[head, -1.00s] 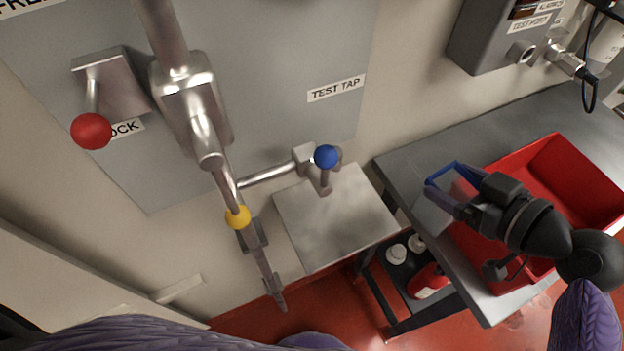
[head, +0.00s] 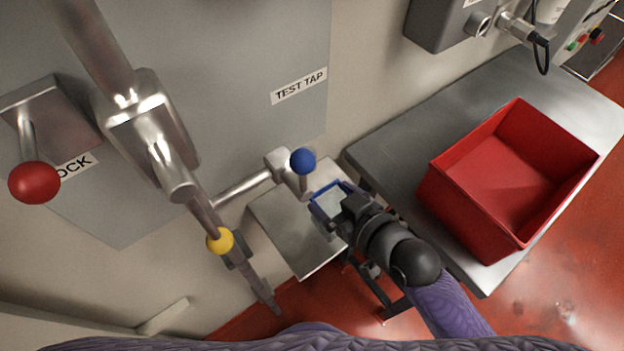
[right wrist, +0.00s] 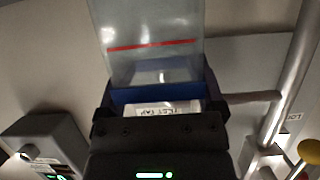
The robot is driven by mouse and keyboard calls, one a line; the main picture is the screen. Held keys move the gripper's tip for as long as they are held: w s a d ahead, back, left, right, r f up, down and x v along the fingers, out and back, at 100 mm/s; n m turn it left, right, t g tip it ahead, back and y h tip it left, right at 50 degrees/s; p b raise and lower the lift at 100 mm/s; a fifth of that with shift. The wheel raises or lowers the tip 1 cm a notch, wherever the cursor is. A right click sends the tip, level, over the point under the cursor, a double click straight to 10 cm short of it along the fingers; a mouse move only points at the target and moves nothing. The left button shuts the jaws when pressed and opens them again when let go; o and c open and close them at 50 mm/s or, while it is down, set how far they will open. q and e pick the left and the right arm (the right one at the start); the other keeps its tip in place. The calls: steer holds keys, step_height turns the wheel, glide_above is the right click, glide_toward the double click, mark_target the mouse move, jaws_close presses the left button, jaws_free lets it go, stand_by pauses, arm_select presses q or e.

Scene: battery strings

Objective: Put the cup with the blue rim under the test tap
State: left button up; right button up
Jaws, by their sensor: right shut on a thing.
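The clear, square cup with the blue rim (head: 329,200) is held in my right gripper (head: 340,205). In the head view its rim faces up, just right of and below the test tap (head: 303,184) with its blue knob. It appears over the right part of the metal shelf (head: 292,240) under the tap; its height above the shelf is unclear. In the right wrist view the clear cup wall (right wrist: 150,45) shows a red line, and the right gripper (right wrist: 158,98) is shut on the cup near its blue rim. My left gripper is out of view.
A red bin (head: 500,180) stands empty on the grey bench (head: 390,150) at the right. A metal pipe with a yellow ball (head: 219,241) runs down left of the shelf. A red-knobbed lever (head: 34,182) is at the far left.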

steer(key=x, duration=0.2)
steer(key=b+x, duration=0.1)
steer(key=x, duration=0.1)
steer(key=r+x, duration=0.1)
steer(key=x, duration=0.2)
steer(key=shift+w+a, duration=0.1)
steer(key=shift+w, duration=0.05)
steer(key=shift+r, duration=0.1)
steer(key=o, duration=1.3)
steer(key=shift+o, duration=0.2)
